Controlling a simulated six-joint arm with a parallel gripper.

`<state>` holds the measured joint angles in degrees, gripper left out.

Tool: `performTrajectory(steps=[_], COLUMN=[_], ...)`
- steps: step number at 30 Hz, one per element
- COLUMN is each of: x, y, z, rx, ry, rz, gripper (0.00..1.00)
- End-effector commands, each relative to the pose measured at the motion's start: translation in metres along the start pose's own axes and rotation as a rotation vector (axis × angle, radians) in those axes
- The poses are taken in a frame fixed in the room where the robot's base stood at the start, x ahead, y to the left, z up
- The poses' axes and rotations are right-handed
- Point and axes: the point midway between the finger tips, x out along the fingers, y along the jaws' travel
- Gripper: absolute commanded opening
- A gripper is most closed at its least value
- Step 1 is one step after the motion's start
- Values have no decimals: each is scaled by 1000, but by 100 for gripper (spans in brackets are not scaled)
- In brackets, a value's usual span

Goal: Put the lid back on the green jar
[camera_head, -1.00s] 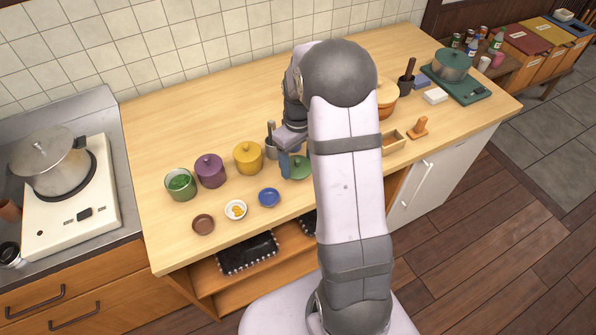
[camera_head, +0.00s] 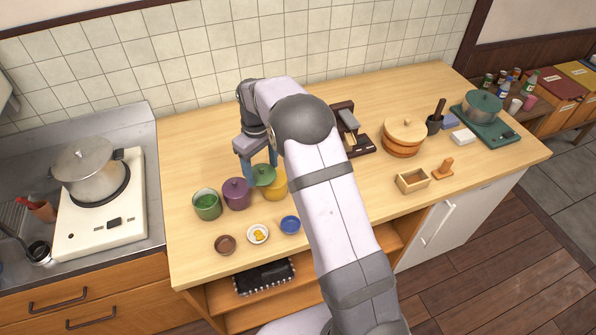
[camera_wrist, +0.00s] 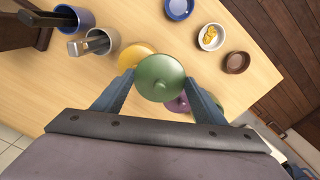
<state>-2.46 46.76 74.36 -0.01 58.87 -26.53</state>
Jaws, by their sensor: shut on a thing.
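My gripper (camera_head: 261,170) is shut on the green lid (camera_head: 263,176), a round lid with a knob. In the wrist view the lid (camera_wrist: 160,77) sits between the two blue fingertips. It is held above the counter, near the yellow jar (camera_head: 276,188) and purple jar (camera_head: 236,194); I cannot tell its exact height. The open green jar (camera_head: 207,207) stands left of the purple jar with green contents showing. The yellow jar is partly hidden by the lid and my arm.
Small brown (camera_head: 226,244), white (camera_head: 258,234) and blue (camera_head: 290,225) dishes lie in front of the jars. A stove with a pot (camera_head: 88,172) is at left. A wooden box (camera_head: 412,181) stands at right.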

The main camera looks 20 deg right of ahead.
Motion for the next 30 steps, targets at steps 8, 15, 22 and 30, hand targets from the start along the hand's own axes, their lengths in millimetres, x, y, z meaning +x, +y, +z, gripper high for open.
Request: performTrajectory(steps=[8,15,22,30], x=[-11,-13,-13,-9], y=[-84,-131,-145,-144], z=[-74,-101,-106,-106], rx=[-144,-209,-226,-226], ry=[0,0,0,0], rz=[0,0,0,0], gripper=[43,43,43,43])
